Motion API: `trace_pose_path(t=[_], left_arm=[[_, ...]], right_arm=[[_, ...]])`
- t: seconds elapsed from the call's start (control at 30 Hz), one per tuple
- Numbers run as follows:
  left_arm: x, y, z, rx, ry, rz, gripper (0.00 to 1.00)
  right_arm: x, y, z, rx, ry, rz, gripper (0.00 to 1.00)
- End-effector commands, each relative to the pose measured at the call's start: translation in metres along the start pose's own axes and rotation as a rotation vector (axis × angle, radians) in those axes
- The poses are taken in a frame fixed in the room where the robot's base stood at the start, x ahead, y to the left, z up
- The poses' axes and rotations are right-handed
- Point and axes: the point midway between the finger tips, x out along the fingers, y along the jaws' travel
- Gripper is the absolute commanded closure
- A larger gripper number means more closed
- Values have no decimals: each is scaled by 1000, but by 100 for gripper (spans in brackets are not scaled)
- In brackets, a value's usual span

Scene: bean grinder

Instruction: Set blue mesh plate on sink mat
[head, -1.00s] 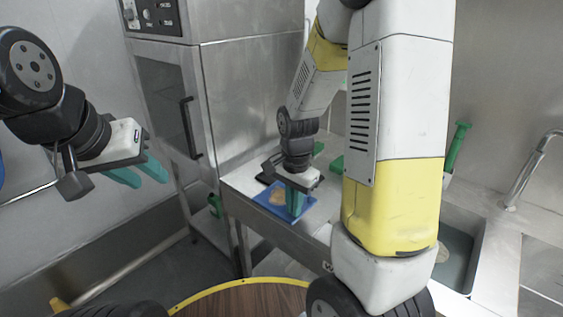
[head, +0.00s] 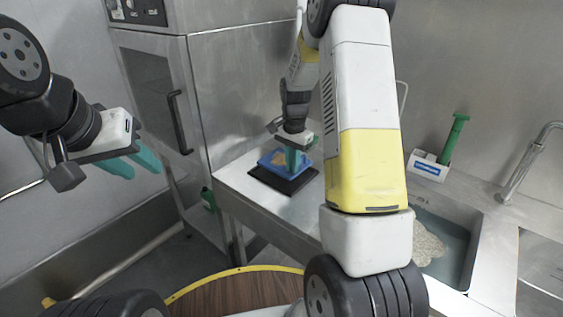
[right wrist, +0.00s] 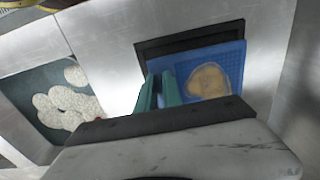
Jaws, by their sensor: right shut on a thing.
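The blue mesh plate (head: 266,162) is in my right gripper (head: 292,160), apparently just above a black tray on the counter; the gap is hard to judge. In the right wrist view the gripper's teal fingers (right wrist: 159,84) are shut on the near left edge of the plate (right wrist: 235,62). A tan, irregular patch or item (right wrist: 208,80) lies on the plate. The sink mat (head: 428,243), pale and pebbly, lies in the sink, partly hidden by my right arm. It also shows in the right wrist view (right wrist: 66,112). My left gripper (head: 144,170) is open and empty at the left.
The black tray (head: 284,184) lies on the steel counter. The sink (head: 457,245) is to its right, with a tap (head: 528,160) beyond. A white holder (head: 428,168) with a green-handled brush (head: 455,138) stands behind the sink. A steel cabinet (head: 160,95) stands left. A round wooden table (head: 235,295) is in front.

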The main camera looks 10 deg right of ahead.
Motion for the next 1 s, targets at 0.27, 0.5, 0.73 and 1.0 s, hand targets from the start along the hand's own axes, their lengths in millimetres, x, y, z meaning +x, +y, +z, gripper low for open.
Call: trace_pose_path(t=[0.27,0.5,0.73,1.0], left_arm=[[0,0,0,0,0,0,64],[0,0,0,0,0,0,64],[0,0,0,0,0,0,64],[0,0,0,0,0,0,64]], right_arm=[[30,0,-1,1,-2,2,100],[35,-1,-1,0,1,-1,100],[36,0,-1,0,0,0,68],[36,0,-1,0,0,0,68]])
